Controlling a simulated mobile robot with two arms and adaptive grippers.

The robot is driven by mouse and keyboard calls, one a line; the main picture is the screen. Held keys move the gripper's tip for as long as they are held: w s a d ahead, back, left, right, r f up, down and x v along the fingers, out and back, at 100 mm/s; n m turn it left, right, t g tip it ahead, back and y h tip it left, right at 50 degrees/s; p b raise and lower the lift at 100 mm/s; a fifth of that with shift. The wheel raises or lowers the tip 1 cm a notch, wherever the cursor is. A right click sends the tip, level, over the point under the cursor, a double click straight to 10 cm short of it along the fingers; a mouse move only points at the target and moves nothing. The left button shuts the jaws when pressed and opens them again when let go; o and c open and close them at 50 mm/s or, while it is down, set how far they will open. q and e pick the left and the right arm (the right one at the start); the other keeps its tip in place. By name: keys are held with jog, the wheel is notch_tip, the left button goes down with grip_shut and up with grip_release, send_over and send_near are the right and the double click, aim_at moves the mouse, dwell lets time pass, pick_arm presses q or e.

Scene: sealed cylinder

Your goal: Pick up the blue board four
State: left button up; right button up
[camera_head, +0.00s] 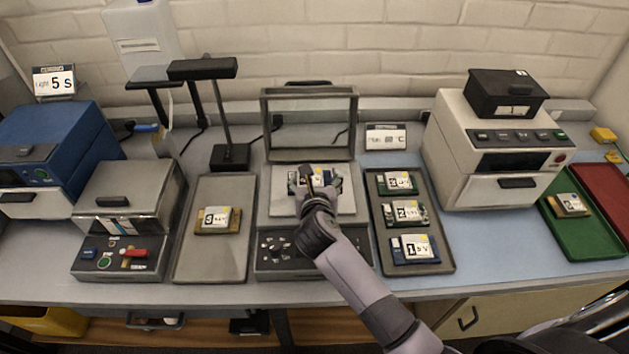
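A small board (336,181) with a pale label lies on the light plate of the central station, mostly hidden under my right gripper. Its number is covered and I cannot read it; some blue shows around it. My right gripper (309,182) is right over this board, and its fingers touch it or are just above it. Whether they are open or closed on the board cannot be made out. My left gripper is not in view.
A grey tray (377,262) right of the station holds boards labelled 3, 2 and 1. A left tray (208,266) holds one yellowish board (217,220). A green tray (590,240) at the right holds another board (570,205). An upright frame (309,92) stands behind the plate.

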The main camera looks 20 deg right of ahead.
jog(key=shift+f, duration=0.1)
jog(key=c, duration=0.6)
jog(key=shift+o, duration=0.2)
jog(key=shift+a, duration=0.1)
